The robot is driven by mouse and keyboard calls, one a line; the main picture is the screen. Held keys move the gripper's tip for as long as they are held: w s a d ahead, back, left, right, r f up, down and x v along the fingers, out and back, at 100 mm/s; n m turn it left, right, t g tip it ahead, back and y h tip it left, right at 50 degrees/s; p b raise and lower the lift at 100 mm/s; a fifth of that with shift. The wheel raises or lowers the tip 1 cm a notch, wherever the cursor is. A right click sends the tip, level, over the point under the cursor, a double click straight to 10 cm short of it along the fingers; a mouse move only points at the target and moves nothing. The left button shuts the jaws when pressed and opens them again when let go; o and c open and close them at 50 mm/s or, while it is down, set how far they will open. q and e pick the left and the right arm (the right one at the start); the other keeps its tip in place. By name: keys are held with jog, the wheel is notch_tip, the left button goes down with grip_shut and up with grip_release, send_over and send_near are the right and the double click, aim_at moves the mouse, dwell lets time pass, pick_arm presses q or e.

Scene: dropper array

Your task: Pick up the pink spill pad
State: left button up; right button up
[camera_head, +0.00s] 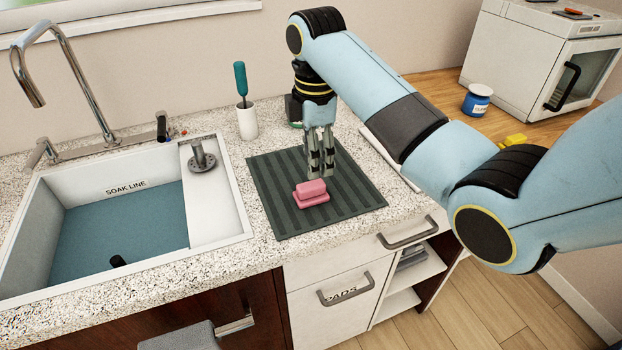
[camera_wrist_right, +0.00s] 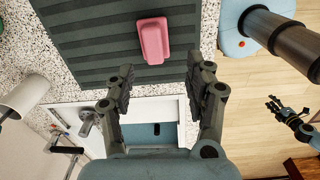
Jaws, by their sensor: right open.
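The pink spill pad (camera_head: 311,193) lies on the dark green ribbed mat (camera_head: 262,184) on the counter, right of the sink. My right gripper (camera_head: 321,172) points down just behind the pad, above the mat, and is apart from it. In the right wrist view the pad (camera_wrist_right: 153,40) lies beyond the open fingertips of my right gripper (camera_wrist_right: 160,78), with nothing between the fingers. My left gripper (camera_wrist_right: 290,112) shows small at the right edge of the right wrist view, away from the pad; its jaws are too small to judge.
A sink (camera_head: 120,225) with blue water and a tall faucet (camera_head: 70,60) is at left. A white cup (camera_head: 247,122) holding a teal-handled brush stands behind the mat. A blue jar (camera_head: 477,100) and a white oven (camera_head: 540,50) are at back right. The mat around the pad is clear.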

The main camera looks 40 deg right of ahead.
jog(key=shift+w+r+n, duration=0.4)
jog(key=shift+w+r, duration=0.2)
jog(key=shift+w, duration=0.05)
send_over(311, 185)
notch_tip(311, 185, down, 5)
jog(key=shift+w+r, duration=0.1)
jog(key=shift+w, duration=0.05)
jog(key=shift+f+p, duration=0.65)
jog(key=shift+f, duration=2.1)
pick_arm(q)
jog(key=s, duration=0.2)
jog(key=shift+s+r, duration=0.35)
jog(key=shift+s, duration=0.05)
pick_arm(e)
grip_shut()
